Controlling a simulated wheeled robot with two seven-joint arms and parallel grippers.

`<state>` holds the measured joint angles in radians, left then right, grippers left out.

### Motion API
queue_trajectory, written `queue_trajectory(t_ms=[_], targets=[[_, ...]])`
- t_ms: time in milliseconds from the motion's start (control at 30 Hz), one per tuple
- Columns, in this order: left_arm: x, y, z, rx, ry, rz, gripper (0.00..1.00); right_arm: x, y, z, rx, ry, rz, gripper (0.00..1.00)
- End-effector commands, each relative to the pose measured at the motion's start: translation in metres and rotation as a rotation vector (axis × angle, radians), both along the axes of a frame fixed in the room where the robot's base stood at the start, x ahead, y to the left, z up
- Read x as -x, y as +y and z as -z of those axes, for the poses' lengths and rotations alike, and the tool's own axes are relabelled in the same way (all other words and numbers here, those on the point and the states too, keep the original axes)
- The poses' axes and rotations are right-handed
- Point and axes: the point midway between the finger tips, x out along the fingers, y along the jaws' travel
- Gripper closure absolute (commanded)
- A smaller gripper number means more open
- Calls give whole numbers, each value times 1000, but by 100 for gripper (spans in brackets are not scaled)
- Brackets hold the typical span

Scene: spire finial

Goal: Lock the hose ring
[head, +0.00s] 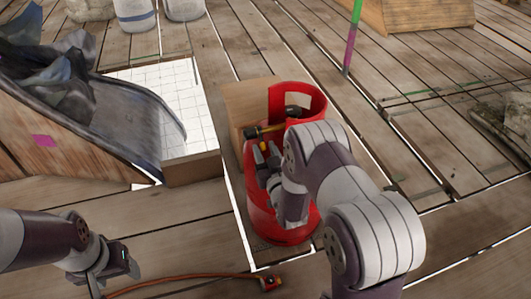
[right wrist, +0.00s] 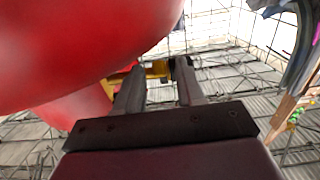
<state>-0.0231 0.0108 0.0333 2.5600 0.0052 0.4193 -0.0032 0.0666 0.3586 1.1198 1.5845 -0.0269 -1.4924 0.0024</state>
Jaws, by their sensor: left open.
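A red gas cylinder (head: 283,236) stands upright on the plank floor in the head view, with an open red collar on top. In the right wrist view the cylinder (right wrist: 70,45) fills the upper left. A yellow piece (head: 264,130) with dark ends shows at its valve; a yellow bar also shows in the right wrist view (right wrist: 155,68). My right gripper (right wrist: 160,75) is beside the cylinder, its fingers apart, with the bar at its fingertips. An orange hose (head: 180,277) lies on the floor, with a fitting (head: 270,283) at its right end. My left gripper (head: 117,278) is open near the hose. I cannot make out the ring.
A cardboard-like box (head: 245,98) stands behind the cylinder. A wooden crate with a dark draped sheet (head: 105,110) is at the left, beside a white gridded panel (head: 175,85). A green and purple pole (head: 352,38) stands at the back. Planks on the right are largely clear.

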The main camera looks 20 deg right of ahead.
Motion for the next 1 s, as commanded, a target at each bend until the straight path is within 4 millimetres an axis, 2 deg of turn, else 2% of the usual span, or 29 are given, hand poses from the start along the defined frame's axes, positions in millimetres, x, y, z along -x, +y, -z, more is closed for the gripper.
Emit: queue_trajectory(t_ms=[33,67,100,167,333,467,600,933,967,1000], targets=[[0,0,0,0,0,0,36,0,0,0,0,0,0,62],[0,0,0,0,0,0,36,0,0,0,0,0,0,68],[0,0,0,0,0,0,36,0,0,0,0,0,0,81],[0,0,0,0,0,0,36,0,0,0,0,0,0,100],[0,0,3,0,0,0,36,0,0,2,0,-4,0,100],[0,0,29,0,0,0,36,-2,0,17,3,-84,0,100],[0,0,45,0,0,0,36,-5,0,17,7,-178,0,100],[0,0,43,0,0,0,36,-5,0,12,8,-198,0,100],[0,0,43,0,0,0,36,-5,0,12,8,-198,0,78],[0,0,43,0,0,0,36,-5,0,12,8,-198,0,65]])
